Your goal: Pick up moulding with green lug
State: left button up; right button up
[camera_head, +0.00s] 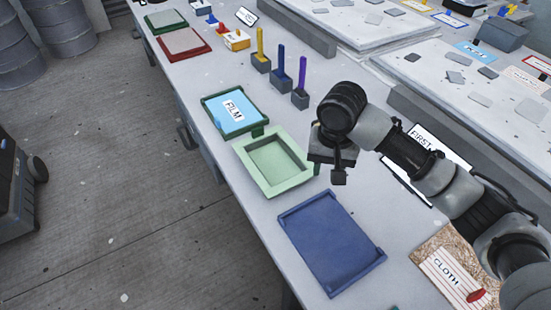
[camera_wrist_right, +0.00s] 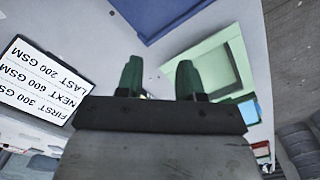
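My right gripper (camera_head: 338,178) hangs over the bench, right of the pale green tray (camera_head: 272,163), holding nothing that I can see. In the right wrist view its two green-looking fingertips (camera_wrist_right: 159,78) stand apart with a gap between them. I cannot make out for certain which thing is the moulding with the green lug. A dark green tray marked FILM (camera_head: 211,101) has a small green tab (camera_head: 258,131) at its near corner. A sliver of green (camera_head: 393,307) shows at the bottom edge, mostly cut off. My left gripper is not in view.
Grey blocks with yellow (camera_head: 260,42), blue (camera_head: 281,60) and purple (camera_head: 302,73) posts stand farther back. A FIRST sign (camera_head: 423,140) and a CLOTH card (camera_head: 446,275) lie to the right.

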aim_at(274, 168)
jog(key=i+j+u, duration=0.4)
jog(key=i+j, duration=0.3)
jog(key=j, duration=0.05)
